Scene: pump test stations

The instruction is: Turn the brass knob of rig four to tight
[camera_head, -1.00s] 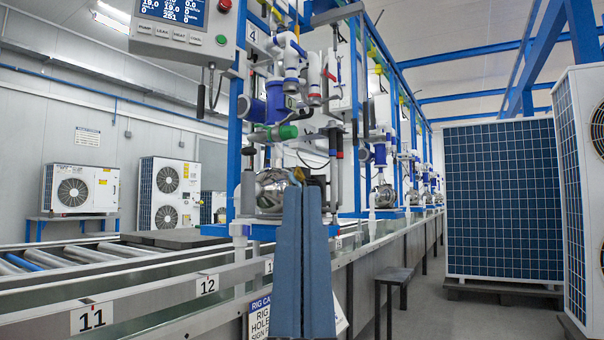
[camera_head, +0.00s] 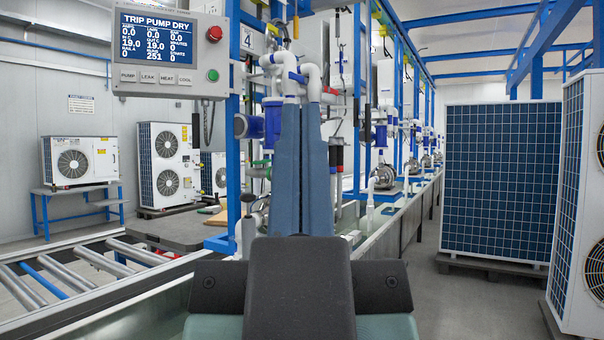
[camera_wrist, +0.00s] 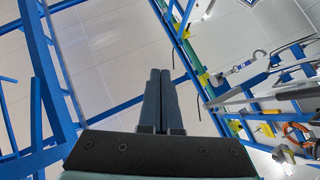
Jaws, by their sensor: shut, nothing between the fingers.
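Rig four (camera_head: 233,150) is a blue frame with a "4" plate (camera_head: 247,38), white pipes (camera_head: 312,62) and blue fittings. Its control panel (camera_head: 170,50) reads "TRIP PUMP DRY" and has a red and a green button. I cannot make out a brass knob; my gripper hides part of the rig's middle. My gripper (camera_head: 302,106) is shut and empty, its two blue-grey fingers together and upright in front of the rig's pipes. In the wrist view, my gripper (camera_wrist: 160,72) points towards the ceiling, with blue beams and overhead fittings around it.
A roller conveyor (camera_head: 70,270) runs at the lower left. Fan units (camera_head: 168,165) stand behind it. A long trough (camera_head: 385,235) runs back along the rigs. A blue-gridded panel unit (camera_head: 502,180) stands at the right, with clear floor (camera_head: 470,305) in front.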

